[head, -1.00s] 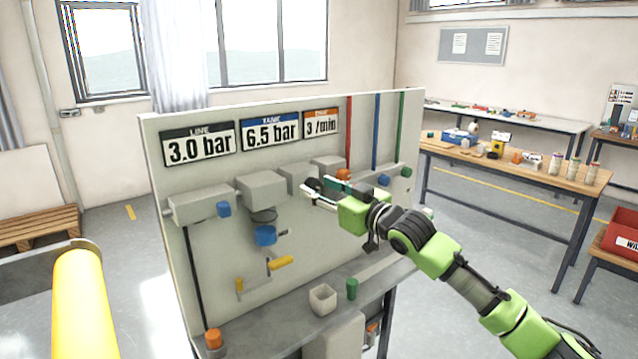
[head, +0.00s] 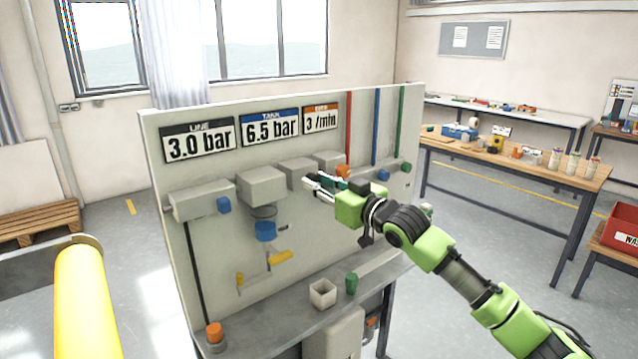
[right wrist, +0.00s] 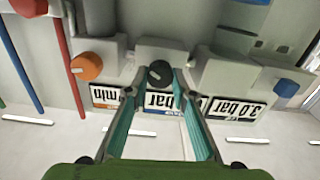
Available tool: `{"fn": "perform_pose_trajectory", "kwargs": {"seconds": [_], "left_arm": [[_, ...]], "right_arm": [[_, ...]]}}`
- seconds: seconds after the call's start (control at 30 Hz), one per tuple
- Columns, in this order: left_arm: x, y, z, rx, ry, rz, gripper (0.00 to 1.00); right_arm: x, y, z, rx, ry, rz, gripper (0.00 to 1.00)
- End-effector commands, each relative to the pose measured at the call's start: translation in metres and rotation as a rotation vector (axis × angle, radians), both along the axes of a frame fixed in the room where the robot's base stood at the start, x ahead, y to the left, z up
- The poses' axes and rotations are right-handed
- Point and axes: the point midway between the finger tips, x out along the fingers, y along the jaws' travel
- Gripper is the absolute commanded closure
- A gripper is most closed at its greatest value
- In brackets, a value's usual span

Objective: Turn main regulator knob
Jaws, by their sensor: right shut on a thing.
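The black regulator knob (right wrist: 160,73) sits on the front of a grey block (right wrist: 155,50) on the panel. My right gripper (right wrist: 163,78) is shut on this knob, one finger on each side. In the head view my right gripper (head: 314,184) reaches the panel from the right, and its fingers largely hide the knob. The line display (head: 199,143) reads 3.0 bar, the tank display (head: 269,129) reads 6.5 bar, and the orange-topped display (head: 321,120) reads 3 /min. My left gripper does not show.
An orange knob (right wrist: 87,67) and a blue knob (right wrist: 285,88) flank the held knob. Below on the panel are a blue cup-shaped part (head: 265,231) and a yellow lever (head: 279,258). A small white container (head: 323,294) and a green part (head: 351,284) stand on the ledge.

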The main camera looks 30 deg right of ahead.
Motion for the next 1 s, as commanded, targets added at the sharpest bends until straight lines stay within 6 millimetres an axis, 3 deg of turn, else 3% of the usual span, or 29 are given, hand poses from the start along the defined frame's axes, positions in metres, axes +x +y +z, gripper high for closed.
{"fn": "perform_pose_trajectory", "kwargs": {"seconds": [0.6,1.0], "left_arm": [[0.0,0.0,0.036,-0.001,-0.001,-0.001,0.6],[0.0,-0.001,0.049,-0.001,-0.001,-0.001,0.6]], "right_arm": [[0.0,-0.001,0.002,0.432,0.034,-0.002,0.98],[0.0,-0.002,0.001,0.609,0.046,-0.002,0.98]]}}
